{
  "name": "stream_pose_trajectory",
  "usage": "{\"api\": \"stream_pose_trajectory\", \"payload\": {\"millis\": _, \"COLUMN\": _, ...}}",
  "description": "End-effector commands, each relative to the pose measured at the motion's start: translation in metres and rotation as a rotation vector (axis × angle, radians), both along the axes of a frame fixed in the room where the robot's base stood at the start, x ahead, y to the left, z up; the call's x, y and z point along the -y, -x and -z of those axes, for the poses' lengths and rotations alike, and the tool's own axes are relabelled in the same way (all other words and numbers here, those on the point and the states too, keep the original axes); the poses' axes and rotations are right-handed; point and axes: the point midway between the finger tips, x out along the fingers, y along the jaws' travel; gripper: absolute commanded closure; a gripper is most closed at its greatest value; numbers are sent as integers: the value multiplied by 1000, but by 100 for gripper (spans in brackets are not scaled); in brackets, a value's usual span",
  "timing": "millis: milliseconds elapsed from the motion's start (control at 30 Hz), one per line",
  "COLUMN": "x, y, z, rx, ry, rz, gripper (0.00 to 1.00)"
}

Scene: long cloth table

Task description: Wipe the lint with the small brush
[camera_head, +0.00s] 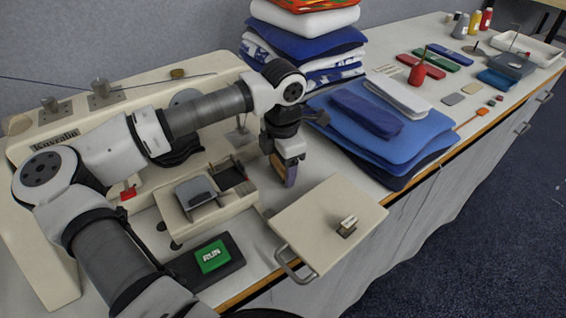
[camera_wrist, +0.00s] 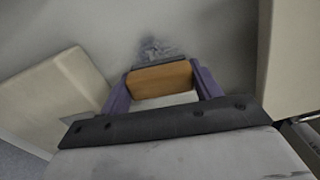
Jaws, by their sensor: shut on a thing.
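My gripper (camera_head: 288,172) points down between the cream sewing machine (camera_head: 60,190) and a loose cream panel. In the wrist view its two purple fingers (camera_wrist: 160,88) are shut on the small brush (camera_wrist: 160,78), which has an orange-brown wooden body and a dark strip along its far edge. The brush shows in the head view only as a yellowish sliver between the fingers. The lint (camera_wrist: 156,50) is a grey, fuzzy patch on the pale surface just beyond the brush's dark edge. I cannot tell whether the brush touches it. The lint is hidden in the head view.
The cream panel (camera_head: 315,215) with a metal handle lies right of the gripper, at the table's front edge. A green RUN switch (camera_head: 212,256) sits in front of the machine. Folded blue cloths (camera_head: 400,150) and a tall cloth stack (camera_head: 310,45) stand behind and right.

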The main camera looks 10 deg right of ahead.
Motion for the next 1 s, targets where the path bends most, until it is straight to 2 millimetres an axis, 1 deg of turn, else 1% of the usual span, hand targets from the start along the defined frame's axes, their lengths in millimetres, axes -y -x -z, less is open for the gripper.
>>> {"api": "stream_pose_trajectory", "payload": {"millis": 33, "x": -18, "y": -34, "z": -11, "rx": 5, "ry": 14, "rz": -110, "gripper": 62}}
{"api": "stream_pose_trajectory", "payload": {"millis": 567, "x": -19, "y": -33, "z": -66, "rx": 14, "ry": 10, "rz": -109, "gripper": 62}}
{"api": "stream_pose_trajectory", "payload": {"millis": 667, "x": -19, "y": -33, "z": -69, "rx": 13, "ry": 10, "rz": -109, "gripper": 62}}
{"api": "stream_pose_trajectory", "payload": {"millis": 900, "x": -18, "y": -32, "z": -67, "rx": 8, "ry": 11, "rz": -107, "gripper": 62}}
{"api": "stream_pose_trajectory", "payload": {"millis": 1000, "x": -18, "y": -32, "z": -71, "rx": 7, "ry": 11, "rz": -106, "gripper": 62}}
